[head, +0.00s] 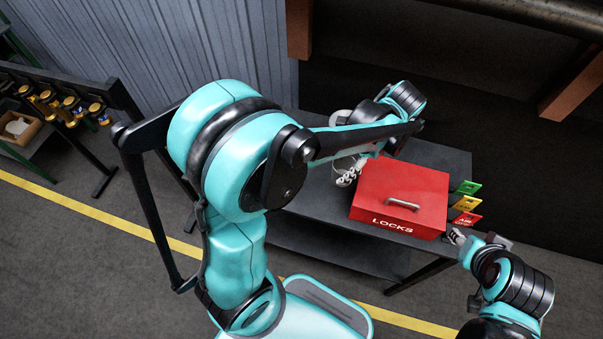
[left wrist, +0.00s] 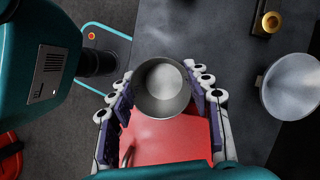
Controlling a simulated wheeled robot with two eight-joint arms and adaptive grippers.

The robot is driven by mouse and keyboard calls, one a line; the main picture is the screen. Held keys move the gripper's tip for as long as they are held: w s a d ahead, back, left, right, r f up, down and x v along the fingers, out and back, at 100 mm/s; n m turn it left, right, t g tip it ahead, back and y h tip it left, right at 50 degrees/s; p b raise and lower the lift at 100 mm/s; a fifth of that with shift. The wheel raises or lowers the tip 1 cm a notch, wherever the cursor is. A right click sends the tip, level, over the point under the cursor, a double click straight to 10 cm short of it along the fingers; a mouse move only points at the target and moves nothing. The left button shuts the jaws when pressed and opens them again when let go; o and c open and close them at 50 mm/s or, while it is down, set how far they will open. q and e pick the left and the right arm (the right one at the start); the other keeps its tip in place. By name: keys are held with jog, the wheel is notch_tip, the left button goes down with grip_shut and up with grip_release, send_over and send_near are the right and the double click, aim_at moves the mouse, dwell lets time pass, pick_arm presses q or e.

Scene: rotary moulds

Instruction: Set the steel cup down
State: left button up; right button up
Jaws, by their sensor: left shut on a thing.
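The steel cup (left wrist: 162,88) is round and grey, and the left wrist view looks down into its open top. My left gripper (left wrist: 164,86) has its fingers closed around the cup from both sides. In the head view my left gripper (head: 347,173) is over the dark table (head: 440,158), just left of the red box, mostly hidden behind my own arm. I cannot tell whether the cup's base touches the table. My right gripper (head: 456,238) is by the table's front right corner, and its finger opening is unclear.
A red box marked LOCKS (head: 376,184) with a handle stands on the table beside the cup. Green, yellow and red tags (head: 467,203) stick out at its right. A pale round dish (left wrist: 292,87) and a brass piece on a dark block (left wrist: 267,22) are near the cup.

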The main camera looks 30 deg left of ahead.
pick_arm(q)
jog(key=shift+s+a+f+b, duration=0.3)
jog(key=shift+a+f+b, duration=0.5)
jog(key=shift+a+f, duration=1)
jog(key=shift+s+a+f+b, duration=0.35)
jog(key=shift+a+f+b, duration=0.45)
jog(key=shift+a+f, duration=0.95)
jog(key=shift+s+a+f+b, duration=0.3)
jog(key=shift+a+f+b, duration=0.5)
jog(key=shift+a+f, duration=1)
jog(key=o, duration=1.2)
